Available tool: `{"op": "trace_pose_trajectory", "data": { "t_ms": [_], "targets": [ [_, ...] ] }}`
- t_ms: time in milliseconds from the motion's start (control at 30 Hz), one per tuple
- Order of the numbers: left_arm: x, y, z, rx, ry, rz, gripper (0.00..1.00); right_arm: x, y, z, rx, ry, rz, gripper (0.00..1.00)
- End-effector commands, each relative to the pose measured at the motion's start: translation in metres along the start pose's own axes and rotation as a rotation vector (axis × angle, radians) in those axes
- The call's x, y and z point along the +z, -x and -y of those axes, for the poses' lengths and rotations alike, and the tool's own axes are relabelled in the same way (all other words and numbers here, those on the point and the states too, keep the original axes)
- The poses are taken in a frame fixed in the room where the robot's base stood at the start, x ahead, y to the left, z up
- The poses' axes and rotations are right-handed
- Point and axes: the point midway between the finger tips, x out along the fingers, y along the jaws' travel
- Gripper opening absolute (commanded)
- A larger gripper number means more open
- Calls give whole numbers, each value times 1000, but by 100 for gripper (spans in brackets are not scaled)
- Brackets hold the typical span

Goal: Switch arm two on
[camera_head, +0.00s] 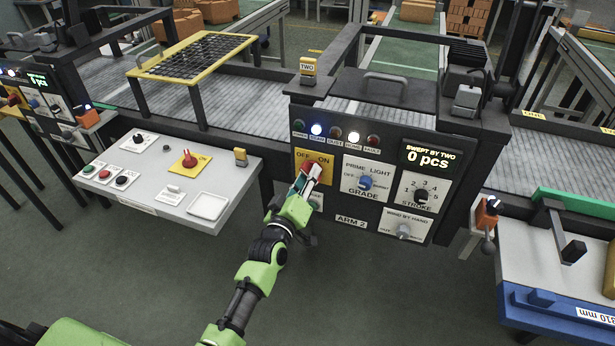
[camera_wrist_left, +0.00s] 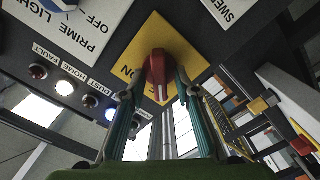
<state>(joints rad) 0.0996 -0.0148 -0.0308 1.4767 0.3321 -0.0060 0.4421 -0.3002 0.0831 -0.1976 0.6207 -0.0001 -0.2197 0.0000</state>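The ARM 2 panel (camera_head: 345,219) stands in the middle of the head view, under a yellow TWO tag. Its yellow OFF/ON plate (camera_head: 302,154) carries a red knob, mostly covered by my gripper in that view. In the left wrist view the red knob (camera_wrist_left: 160,66), with a pale stripe, stands on the yellow plate (camera_wrist_left: 184,44). My left gripper (camera_head: 310,177) is at this knob, one finger on each side of it. Whether the fingers press on it or leave a small gap I cannot tell. My right gripper is not in view.
The panel also has a blue GRADE knob (camera_head: 365,182), a STROKE dial (camera_head: 420,195), and a grey hand-wind knob (camera_head: 403,230). Blue and white lamps are lit; its display (camera_head: 428,157) reads 0 pcs. A grey desk (camera_head: 150,207) at the left bears another red switch (camera_head: 189,159).

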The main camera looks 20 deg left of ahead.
Motion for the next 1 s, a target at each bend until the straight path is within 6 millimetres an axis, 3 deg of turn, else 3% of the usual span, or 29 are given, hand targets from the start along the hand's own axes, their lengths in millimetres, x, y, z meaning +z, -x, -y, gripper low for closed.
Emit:
{"op": "trace_pose_trajectory", "data": {
  "t_ms": [100, 233, 667, 1000],
  "targets": [
    [0, 0, 0, 0, 0, 0, 29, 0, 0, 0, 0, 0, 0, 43],
    [0, 0, 0, 0, -1, 0, 0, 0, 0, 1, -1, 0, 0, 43],
    [0, 0, 0, -1, -44, 1, 0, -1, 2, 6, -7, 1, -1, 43],
    [0, 0, -2, -1, -273, 2, 0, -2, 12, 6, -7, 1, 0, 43]
  ]
}}
